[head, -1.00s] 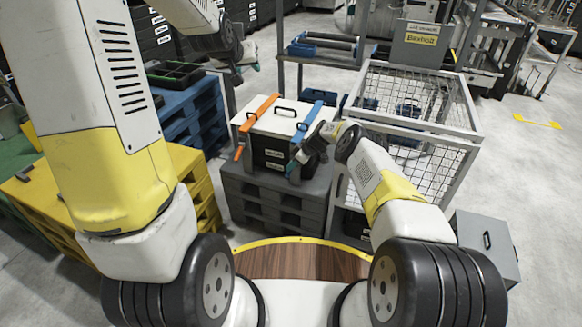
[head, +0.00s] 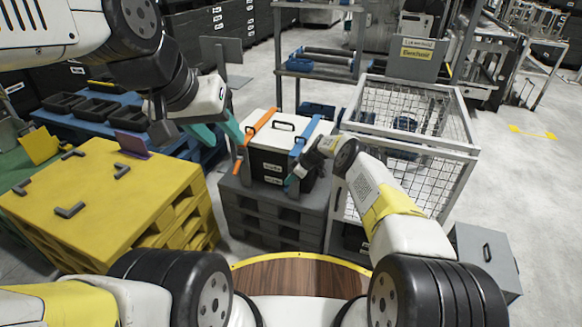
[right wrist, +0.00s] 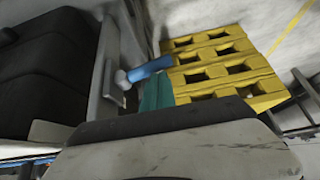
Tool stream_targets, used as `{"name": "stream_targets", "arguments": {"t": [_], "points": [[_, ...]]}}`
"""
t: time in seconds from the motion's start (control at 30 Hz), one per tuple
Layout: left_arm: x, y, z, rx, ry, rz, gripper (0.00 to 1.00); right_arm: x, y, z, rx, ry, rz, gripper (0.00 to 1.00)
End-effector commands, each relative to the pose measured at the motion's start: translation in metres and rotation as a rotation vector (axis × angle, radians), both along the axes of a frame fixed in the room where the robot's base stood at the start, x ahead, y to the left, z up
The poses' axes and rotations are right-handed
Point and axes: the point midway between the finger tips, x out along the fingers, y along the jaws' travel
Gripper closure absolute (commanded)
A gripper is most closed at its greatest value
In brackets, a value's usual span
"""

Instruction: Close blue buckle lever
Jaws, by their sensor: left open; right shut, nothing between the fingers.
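The black box (head: 268,166) with a white lid (head: 266,133) stands on a dark grey pallet. The blue buckle strap (head: 304,136) crosses the lid's right side. In the right wrist view the blue lever (right wrist: 150,68) projects from a grey mount on the box side. My right gripper (head: 291,181) is shut and empty at the box's front right, below the blue strap. Its teal fingertip (right wrist: 158,92) appears beside the blue lever; contact cannot be told. My left gripper (head: 226,142) is open and empty, left of the box near the orange buckle (head: 258,126).
A wire mesh cage (head: 405,180) stands close to the right of the box. A yellow pallet (head: 100,200) is at left, with a blue pallet (head: 105,125) of black trays behind it. A grey case (head: 485,255) sits at lower right. The floor farther right is clear.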

Motion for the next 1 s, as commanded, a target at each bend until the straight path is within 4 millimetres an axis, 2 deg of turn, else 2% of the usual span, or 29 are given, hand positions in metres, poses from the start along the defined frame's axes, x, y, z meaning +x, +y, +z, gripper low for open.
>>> {"name": "stream_targets", "arguments": {"t": [0.5,1.0], "points": [[-0.002,0.0,0.0,-0.001,0.002,-0.001,0.59,0.001,-0.001,-0.018,-0.067,-0.207,0.001,1.0],[-0.002,0.0,0.0,0.0,0.002,0.0,0.59,0.0,-0.002,-0.018,-0.068,-0.208,0.001,1.0]]}}
